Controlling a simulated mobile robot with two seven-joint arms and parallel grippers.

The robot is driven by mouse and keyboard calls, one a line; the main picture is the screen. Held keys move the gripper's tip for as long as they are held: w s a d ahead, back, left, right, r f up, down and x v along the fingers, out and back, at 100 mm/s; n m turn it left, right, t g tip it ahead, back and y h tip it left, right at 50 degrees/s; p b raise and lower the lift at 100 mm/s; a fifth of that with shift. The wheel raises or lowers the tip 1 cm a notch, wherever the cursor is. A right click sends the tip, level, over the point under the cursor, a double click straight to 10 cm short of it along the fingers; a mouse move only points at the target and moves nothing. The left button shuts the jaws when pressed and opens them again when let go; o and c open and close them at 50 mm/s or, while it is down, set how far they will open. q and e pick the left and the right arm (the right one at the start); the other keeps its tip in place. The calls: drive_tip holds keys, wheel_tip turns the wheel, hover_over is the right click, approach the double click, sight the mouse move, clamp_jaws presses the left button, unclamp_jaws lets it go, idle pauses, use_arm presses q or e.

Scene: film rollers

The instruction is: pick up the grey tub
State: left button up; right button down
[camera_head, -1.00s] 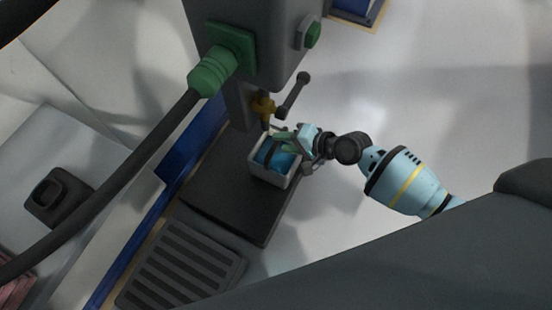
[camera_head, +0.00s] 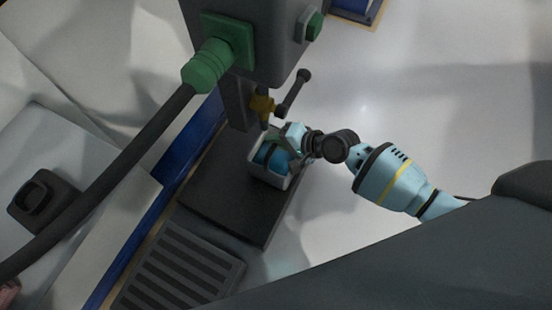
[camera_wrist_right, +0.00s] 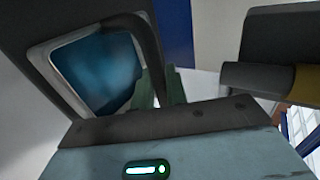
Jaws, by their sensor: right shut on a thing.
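The grey tub (camera_head: 266,179) is a small box with a pale rim and blue contents, on or just above the dark plate (camera_head: 225,200) below the machine's tap. My right gripper (camera_head: 287,147) is at the tub's right rim and shut on it. I cannot tell whether the tub touches the plate. My left gripper is not in view.
The grey machine (camera_head: 255,45) stands over the tub, with a yellow-brown tap (camera_head: 262,106) and dark lever (camera_head: 292,93) close above it. A green fitting with a thick dark hose (camera_head: 120,155) crosses the left. A slotted grate (camera_head: 180,270) lies in front. Pale floor is clear at right.

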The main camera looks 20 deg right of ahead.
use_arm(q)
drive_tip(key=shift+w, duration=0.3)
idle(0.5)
use_arm(e)
drive_tip(key=shift+w+r, duration=0.1)
idle(0.4)
